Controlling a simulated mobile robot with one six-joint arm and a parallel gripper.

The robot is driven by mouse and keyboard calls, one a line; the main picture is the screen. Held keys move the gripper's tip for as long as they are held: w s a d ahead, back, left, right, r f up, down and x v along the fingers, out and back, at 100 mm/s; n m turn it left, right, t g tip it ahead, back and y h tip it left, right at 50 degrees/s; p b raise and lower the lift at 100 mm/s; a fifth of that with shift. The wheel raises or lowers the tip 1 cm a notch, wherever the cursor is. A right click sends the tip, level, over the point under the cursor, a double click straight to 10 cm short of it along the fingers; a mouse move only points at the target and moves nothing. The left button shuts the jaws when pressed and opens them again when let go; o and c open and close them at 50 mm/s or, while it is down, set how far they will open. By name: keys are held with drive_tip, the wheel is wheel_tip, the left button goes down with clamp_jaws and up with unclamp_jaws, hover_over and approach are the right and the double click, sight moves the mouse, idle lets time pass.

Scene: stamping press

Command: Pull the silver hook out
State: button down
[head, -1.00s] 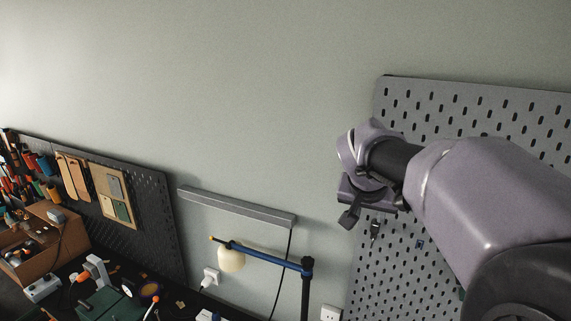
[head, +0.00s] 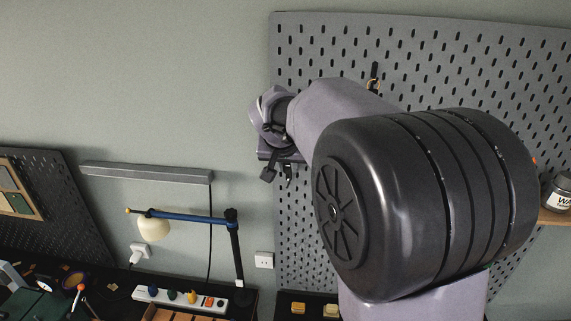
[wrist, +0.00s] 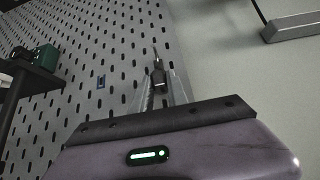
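A small dark metallic hook (wrist: 158,76), which I take to be the silver hook, is on the grey pegboard (wrist: 120,40) in the wrist view. It is upright, with a thin end pointing up. My gripper (wrist: 164,86) has its two pale fingers apart, one on either side of the hook's lower part. I see no clear contact. In the head view my wrist is at the pegboard's left edge, and a small hanging hook (head: 288,170) shows just right of it. My fingertips are hidden there.
A second hook with a brass-coloured ring (head: 373,84) hangs higher on the pegboard. A blue-armed lamp (head: 185,217) stands to the left, below a grey wall rail (head: 145,173). A wooden shelf with a jar (head: 556,193) is at the far right.

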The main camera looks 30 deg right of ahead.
sight(286, 169)
drive_tip(key=shift+r, duration=0.45)
drive_tip(key=shift+s+a+f+b, duration=0.1)
drive_tip(key=shift+s+a+b, duration=0.55)
drive_tip(key=shift+s, duration=0.25)
idle(0.9)
drive_tip(key=shift+s+a+b, duration=0.15)
drive_tip(key=shift+s+b, duration=0.2)
drive_tip(key=shift+b, duration=0.05)
drive_tip(key=shift+s+a+b, duration=0.65)
drive_tip(key=shift+s+a, duration=0.05)
drive_tip(key=shift+s, duration=0.35)
